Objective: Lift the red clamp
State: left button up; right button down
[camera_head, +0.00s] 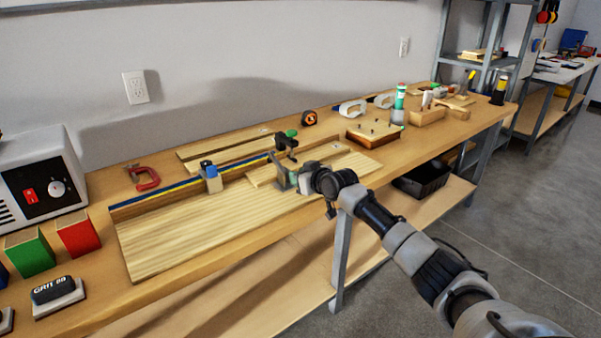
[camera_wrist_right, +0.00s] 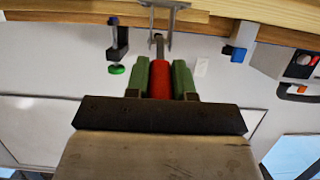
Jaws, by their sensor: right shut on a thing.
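My right gripper (camera_wrist_right: 160,82) is shut on the red handle of a clamp (camera_wrist_right: 160,80), with one green finger pad on either side. The clamp's grey metal frame (camera_wrist_right: 163,14) extends beyond the fingers and overlaps the wooden boards in the wrist view. In the head view the grey clamp frame (camera_head: 280,172) shows at the front of my right gripper (camera_head: 300,180), over the boards; the handle is hidden there. I cannot tell whether the clamp touches the boards. A separate red C-clamp (camera_head: 147,184) lies on the bench at the left. My left gripper is not in view.
A green-handled clamp (camera_head: 287,142) and a blue clamp (camera_head: 210,176) stand by the glued boards (camera_head: 200,225). A grey machine (camera_head: 40,185) and colored blocks (camera_head: 78,235) are at the left. A wooden block with pegs (camera_head: 373,132) stands to the right.

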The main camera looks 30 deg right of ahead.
jog(key=shift+w+r+g+p, duration=0.2)
jog(key=shift+r+g+p, duration=0.4)
jog(key=shift+p, duration=0.55)
jog(key=shift+w+r+g+p, duration=0.2)
jog(key=shift+r+g+p, duration=0.35)
jog(key=shift+p, duration=0.55)
jog(key=shift+w+a+g+p, duration=0.1)
jog(key=shift+w+g+p, duration=0.15)
jog(key=shift+g+p, duration=0.6)
jog(key=c, duration=1)
grip_release()
jog(key=shift+o, duration=0.2)
jog(key=shift+r, duration=0.1)
jog(key=v, duration=1)
jog(key=shift+s+r+p, duration=0.15)
jog(key=shift+r+p, duration=0.1)
jog(key=shift+p, duration=0.05)
